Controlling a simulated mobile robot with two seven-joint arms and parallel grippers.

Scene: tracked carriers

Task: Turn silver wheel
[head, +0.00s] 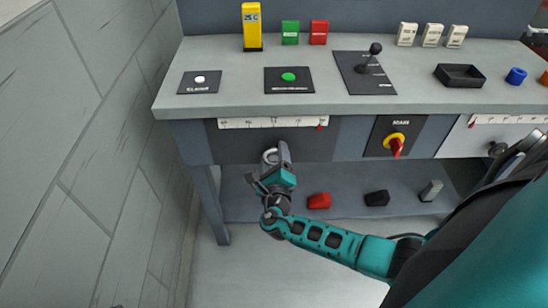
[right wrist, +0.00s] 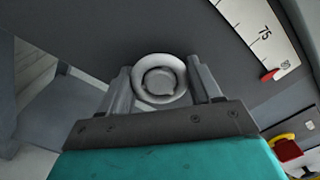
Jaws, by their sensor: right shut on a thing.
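The silver wheel (head: 270,156) is on the dark front panel of the bench, below a white scale with a red pointer. In the right wrist view the wheel (right wrist: 160,80) is a pale ring with a round hub. My right gripper (head: 280,160) is at the wheel and partly covers it in the head view. Its two fingers (right wrist: 161,88) stand on either side of the wheel, shut on its rim. My left gripper is not in view.
The white scale (head: 250,123) sits just above the wheel. A red and yellow rotary switch (head: 396,143) is to the right. Red (head: 319,201) and black (head: 377,198) blocks lie on the lower shelf. A grey wall (head: 80,150) stands close on the left.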

